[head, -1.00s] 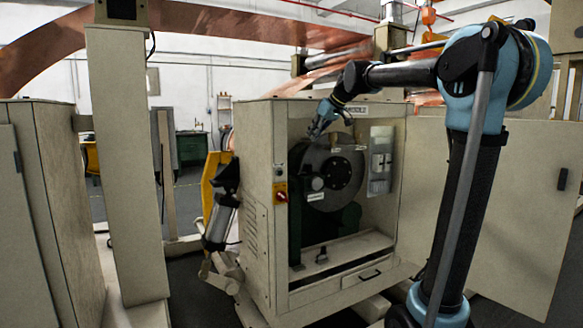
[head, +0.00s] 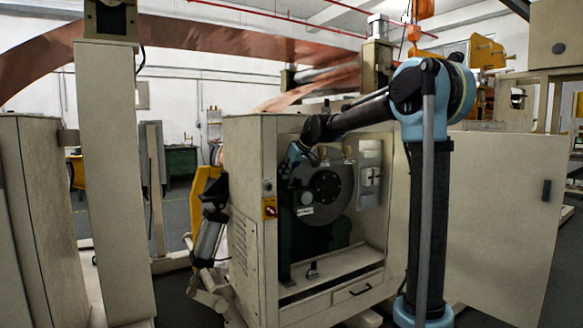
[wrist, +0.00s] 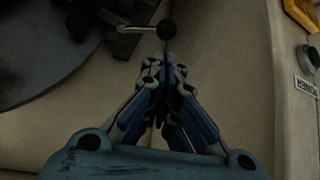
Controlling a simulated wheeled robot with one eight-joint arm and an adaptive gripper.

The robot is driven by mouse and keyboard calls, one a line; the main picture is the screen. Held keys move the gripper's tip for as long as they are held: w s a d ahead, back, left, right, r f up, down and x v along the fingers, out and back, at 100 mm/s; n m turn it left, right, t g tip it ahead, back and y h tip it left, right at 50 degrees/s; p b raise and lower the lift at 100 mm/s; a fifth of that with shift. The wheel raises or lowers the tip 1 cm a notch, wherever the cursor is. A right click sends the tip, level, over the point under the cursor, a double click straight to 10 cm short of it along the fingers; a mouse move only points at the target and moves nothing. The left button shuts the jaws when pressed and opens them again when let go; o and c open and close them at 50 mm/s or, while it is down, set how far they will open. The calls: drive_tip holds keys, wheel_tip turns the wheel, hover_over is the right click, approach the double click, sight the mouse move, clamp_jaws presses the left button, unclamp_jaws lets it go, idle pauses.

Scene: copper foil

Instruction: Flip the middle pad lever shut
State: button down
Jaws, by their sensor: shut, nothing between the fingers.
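A lever with a pale rod and a black ball knob (wrist: 167,29) shows at the top of the wrist view. Its rod runs left to a dark mount beside the large grey disc (wrist: 50,45). I cannot tell from this view whether it is the middle pad lever. My gripper (wrist: 165,62) is shut and empty, its fingertips just below the knob; contact is unclear. In the head view my gripper (head: 288,168) is inside the open cabinet, at the upper left of the disc (head: 325,192), small and dark. The lever cannot be made out there.
The cabinet (head: 250,170) has its door (head: 505,200) swung open to the right. A red switch on a yellow plate (head: 269,208) is on its front left post. A small black-topped fitting (head: 313,270) stands on the lower shelf. White boxes (head: 370,165) hang at the back right.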

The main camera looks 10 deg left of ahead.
sight(288, 186)
drive_tip(key=shift+x, duration=2.7)
